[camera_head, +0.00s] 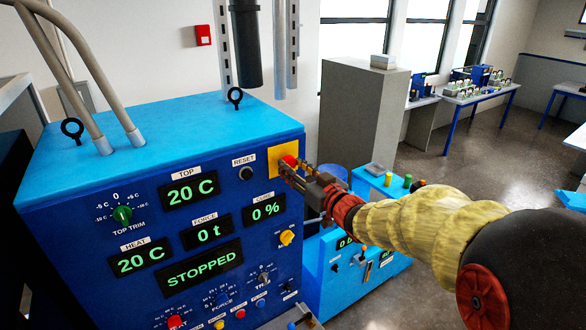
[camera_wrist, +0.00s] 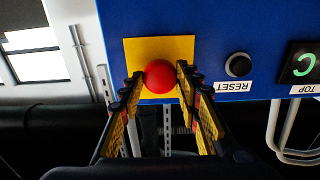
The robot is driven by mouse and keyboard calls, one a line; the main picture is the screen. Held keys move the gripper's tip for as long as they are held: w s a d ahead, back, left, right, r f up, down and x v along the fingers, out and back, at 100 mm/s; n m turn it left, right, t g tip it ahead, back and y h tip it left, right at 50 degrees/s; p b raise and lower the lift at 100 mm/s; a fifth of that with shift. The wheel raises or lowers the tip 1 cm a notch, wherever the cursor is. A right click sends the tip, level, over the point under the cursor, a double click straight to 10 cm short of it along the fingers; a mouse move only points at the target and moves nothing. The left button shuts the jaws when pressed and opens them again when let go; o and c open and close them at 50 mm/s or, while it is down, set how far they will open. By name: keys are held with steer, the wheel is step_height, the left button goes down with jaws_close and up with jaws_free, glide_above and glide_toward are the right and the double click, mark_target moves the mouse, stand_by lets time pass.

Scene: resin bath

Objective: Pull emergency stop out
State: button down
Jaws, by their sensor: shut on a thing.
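The emergency stop is a round red button (camera_wrist: 160,76) on a yellow square plate (camera_wrist: 131,55) in the wrist view. In the head view the red button (camera_head: 290,160) shows at the upper right of the blue control panel, partly hidden by my fingers. My gripper (camera_wrist: 158,80) has one finger on each side of the button and is shut on it. It reaches the panel from the right in the head view (camera_head: 288,170). Whether the button is pushed in or out cannot be told.
A black RESET button (camera_head: 246,173) sits left of the plate. Displays below read 0 % and STOPPED (camera_head: 190,276). A yellow knob (camera_head: 287,238) is beneath my gripper. A lower blue unit (camera_head: 345,268) stands right of the panel, under my arm.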

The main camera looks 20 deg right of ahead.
steer(key=shift+s+d+f, duration=0.1)
steer(key=shift+s+d, duration=0.1)
steer(key=shift+s, duration=0.4)
steer(key=c, duration=1.2)
jaws_free()
steer(key=shift+c, duration=0.2)
steer(key=shift+s, duration=0.1)
steer(key=v, duration=1.2)
